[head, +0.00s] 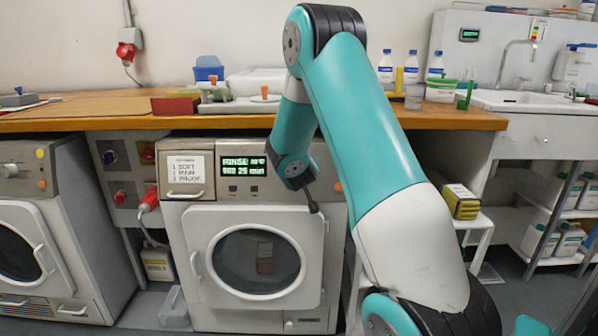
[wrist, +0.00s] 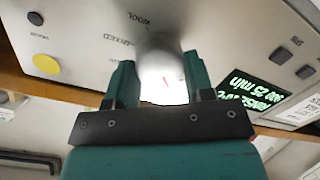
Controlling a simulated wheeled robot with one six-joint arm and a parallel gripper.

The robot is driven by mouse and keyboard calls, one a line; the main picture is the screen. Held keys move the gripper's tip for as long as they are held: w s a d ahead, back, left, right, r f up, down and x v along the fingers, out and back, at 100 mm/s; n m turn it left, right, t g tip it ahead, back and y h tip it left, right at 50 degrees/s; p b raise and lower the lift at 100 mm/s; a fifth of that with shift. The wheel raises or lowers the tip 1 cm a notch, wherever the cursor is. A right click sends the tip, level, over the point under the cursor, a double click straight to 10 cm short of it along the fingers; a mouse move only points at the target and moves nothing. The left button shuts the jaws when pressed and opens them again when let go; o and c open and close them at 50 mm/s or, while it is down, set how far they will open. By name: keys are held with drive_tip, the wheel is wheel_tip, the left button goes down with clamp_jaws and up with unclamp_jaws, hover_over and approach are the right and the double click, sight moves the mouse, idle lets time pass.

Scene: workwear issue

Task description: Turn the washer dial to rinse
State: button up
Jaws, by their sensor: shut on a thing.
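The washer (head: 320,265) with a round glass door stands under the wooden counter, its door closed. Its lit green display (head: 243,166) reads RINSE on the top line and a time of 25 min below. The display also shows upside down in the wrist view (wrist: 240,97). My gripper (wrist: 160,83) is shut on the dial. In the head view my arm hides the dial. Upside-down programme words, among them WOOL, are printed on the panel near it.
A second washer (head: 22,235) stands at the left. Between them is a grey panel (head: 125,172) with a red plug. The wooden counter (head: 100,108) overhangs the washer. A white sink (head: 525,100) and shelves with bottles are at the right.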

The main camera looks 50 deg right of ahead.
idle(0.4)
drive_tip(key=o, duration=0.9)
drive_tip(key=shift+b+v, duration=1.9)
drive_tip(key=shift+v, duration=6.8)
drive_tip(key=shift+s+f, duration=0.1)
